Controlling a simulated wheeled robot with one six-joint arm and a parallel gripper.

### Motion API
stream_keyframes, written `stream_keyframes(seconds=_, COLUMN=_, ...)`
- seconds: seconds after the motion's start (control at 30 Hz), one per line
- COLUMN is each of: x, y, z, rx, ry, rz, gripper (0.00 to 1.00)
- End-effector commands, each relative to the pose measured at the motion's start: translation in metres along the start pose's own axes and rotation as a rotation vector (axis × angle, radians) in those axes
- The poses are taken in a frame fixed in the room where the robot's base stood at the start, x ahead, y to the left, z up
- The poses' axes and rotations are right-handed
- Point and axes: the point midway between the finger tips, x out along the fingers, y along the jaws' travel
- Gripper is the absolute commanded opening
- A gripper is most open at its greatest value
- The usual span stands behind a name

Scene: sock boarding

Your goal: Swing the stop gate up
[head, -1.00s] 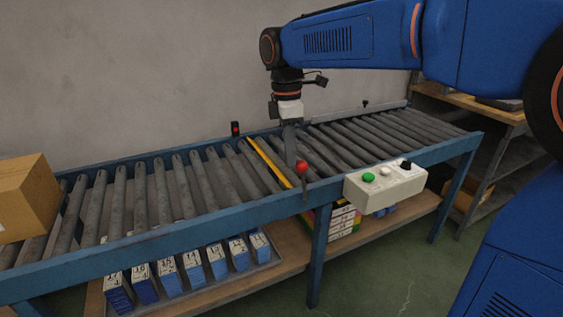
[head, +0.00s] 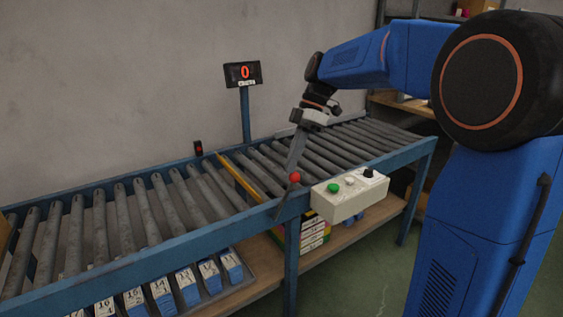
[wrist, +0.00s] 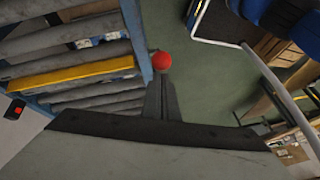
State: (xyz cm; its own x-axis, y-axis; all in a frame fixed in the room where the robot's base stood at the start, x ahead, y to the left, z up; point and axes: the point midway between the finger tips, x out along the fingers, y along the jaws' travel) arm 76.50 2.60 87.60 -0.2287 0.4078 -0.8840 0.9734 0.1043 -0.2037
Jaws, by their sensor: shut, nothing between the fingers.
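The stop gate shows as a yellow bar (head: 238,176) lying across the conveyor low among the rollers; it also shows in the wrist view (wrist: 85,73). A lever (head: 281,208) with a red knob (head: 294,178) stands at the conveyor's front rail, near the bar's front end. My gripper (head: 293,168) is shut and empty, its fingers pointing down at the knob. In the wrist view the shut fingertips (wrist: 159,84) lie just short of the red knob (wrist: 160,60). I cannot tell whether they touch it.
A control box (head: 347,196) with a green button is fixed to the front rail, right of the knob. A display (head: 243,74) reading 0 stands behind the conveyor. A small sensor (head: 198,148) sits at the back rail.

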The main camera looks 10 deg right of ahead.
Motion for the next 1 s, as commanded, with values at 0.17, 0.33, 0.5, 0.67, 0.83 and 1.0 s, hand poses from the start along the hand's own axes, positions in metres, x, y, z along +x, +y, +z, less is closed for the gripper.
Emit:
stream_keyframes(seconds=0.17, x=-0.001, y=0.007, z=0.022, rx=0.003, ry=-0.001, rz=-0.001, gripper=0.0)
stream_keyframes(seconds=0.33, x=0.0, y=0.011, z=0.035, rx=0.002, ry=-0.002, rz=-0.001, gripper=0.0)
stream_keyframes(seconds=0.5, x=0.001, y=0.014, z=0.044, rx=0.003, ry=-0.004, rz=-0.003, gripper=0.0)
stream_keyframes(seconds=0.67, x=0.004, y=0.014, z=0.047, rx=0.004, ry=-0.005, rz=-0.006, gripper=0.0)
stream_keyframes(seconds=0.83, x=0.005, y=0.015, z=0.048, rx=0.004, ry=-0.005, rz=-0.009, gripper=0.0)
stream_keyframes(seconds=1.0, x=0.005, y=0.015, z=0.048, rx=0.004, ry=-0.006, rz=-0.009, gripper=0.0)
